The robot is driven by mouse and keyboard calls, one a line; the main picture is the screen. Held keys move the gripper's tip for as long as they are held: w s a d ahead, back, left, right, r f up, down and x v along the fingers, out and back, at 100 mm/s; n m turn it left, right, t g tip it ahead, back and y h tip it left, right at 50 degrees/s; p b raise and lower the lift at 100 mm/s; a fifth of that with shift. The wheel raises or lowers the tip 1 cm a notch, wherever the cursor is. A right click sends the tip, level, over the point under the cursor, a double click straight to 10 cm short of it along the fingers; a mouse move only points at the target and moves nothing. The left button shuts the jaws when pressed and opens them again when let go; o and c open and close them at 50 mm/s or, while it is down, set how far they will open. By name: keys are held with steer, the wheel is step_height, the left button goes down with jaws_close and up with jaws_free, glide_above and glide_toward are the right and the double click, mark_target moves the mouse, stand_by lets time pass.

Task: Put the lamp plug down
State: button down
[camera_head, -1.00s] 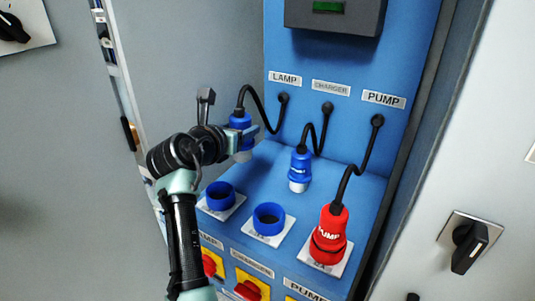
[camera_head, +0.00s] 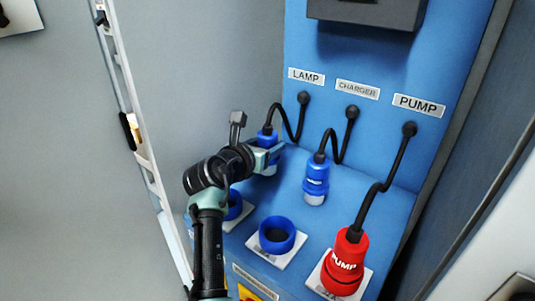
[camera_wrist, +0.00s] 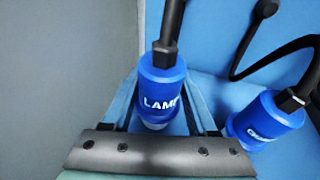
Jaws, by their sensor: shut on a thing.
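The blue lamp plug (camera_head: 267,138) is upright in my gripper (camera_head: 268,157), at the back left of the blue panel's sloping shelf. The wrist view shows its LAMP lettering (camera_wrist: 162,85), with my gripper's fingers (camera_wrist: 160,108) on both sides of it. My gripper is shut on it. A black cord runs from its top to the panel under the LAMP label (camera_head: 306,76). The plug's lower end is partly hidden by the fingers in the head view, and I cannot tell whether it touches the shelf.
The blue charger plug (camera_head: 316,180) stands close to the right, also in the wrist view (camera_wrist: 265,118). The red pump plug (camera_head: 344,262) sits at the front right. An empty blue socket (camera_head: 277,236) is in front. Another socket (camera_head: 234,205) is partly behind my arm. A grey wall bounds the left.

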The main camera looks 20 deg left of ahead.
steer(key=shift+f, duration=0.8)
steer(key=shift+c, duration=1)
jaws_free()
steer(key=shift+f, duration=0.15)
